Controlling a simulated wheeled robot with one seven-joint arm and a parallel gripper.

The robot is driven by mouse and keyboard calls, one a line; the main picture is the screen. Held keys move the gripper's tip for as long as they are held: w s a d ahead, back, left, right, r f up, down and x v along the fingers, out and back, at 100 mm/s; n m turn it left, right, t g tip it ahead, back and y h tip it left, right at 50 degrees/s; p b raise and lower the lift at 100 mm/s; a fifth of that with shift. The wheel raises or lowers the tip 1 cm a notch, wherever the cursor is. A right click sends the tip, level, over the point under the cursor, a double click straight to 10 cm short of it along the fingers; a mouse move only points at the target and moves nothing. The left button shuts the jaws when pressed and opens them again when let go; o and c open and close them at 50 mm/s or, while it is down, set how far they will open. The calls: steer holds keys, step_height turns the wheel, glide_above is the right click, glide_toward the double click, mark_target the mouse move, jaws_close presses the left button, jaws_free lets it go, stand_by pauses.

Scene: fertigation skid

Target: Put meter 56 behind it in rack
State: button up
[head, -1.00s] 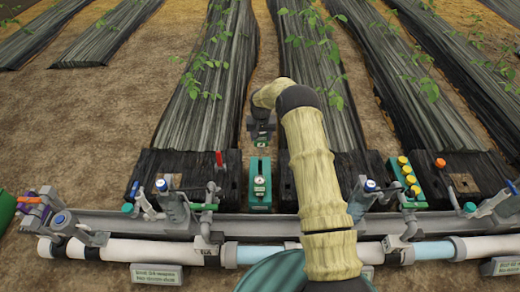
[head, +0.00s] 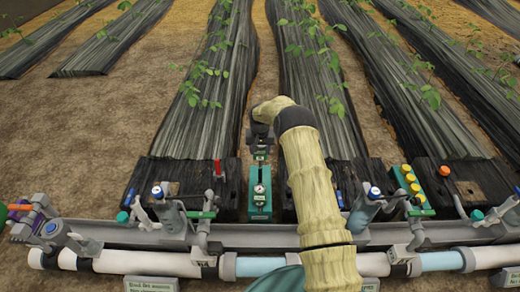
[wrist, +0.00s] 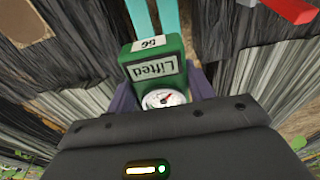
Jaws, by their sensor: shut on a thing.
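A green meter (wrist: 160,68) marked "56" and "Lifted", with a round white dial, is between the fingers of my gripper (wrist: 162,90) in the wrist view. My gripper is shut on it. In the head view the held meter (head: 261,155) hangs under my gripper (head: 261,148), just above and beyond the teal rack (head: 251,209). A second meter (head: 259,189) with a white dial stands in the rack, nearer to me. Whether the held meter touches the rack is unclear.
A grey rail (head: 285,236) with valves and a white and blue pipe (head: 265,266) runs across the front. A green block with yellow caps (head: 411,185) is to the right. Black-covered plant rows lie behind.

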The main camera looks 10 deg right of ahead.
mark_target(260, 166)
steer(key=shift+f+b, duration=2.3)
steer(key=shift+f, duration=0.8)
steer(key=shift+f+b, duration=0.95)
steer(key=shift+f, duration=1.3)
steer(key=shift+f+b, duration=1.05)
steer(key=shift+f, duration=1.05)
steer(key=o, duration=1.1)
steer(key=shift+r+p, duration=3)
steer(key=shift+r, duration=1.05)
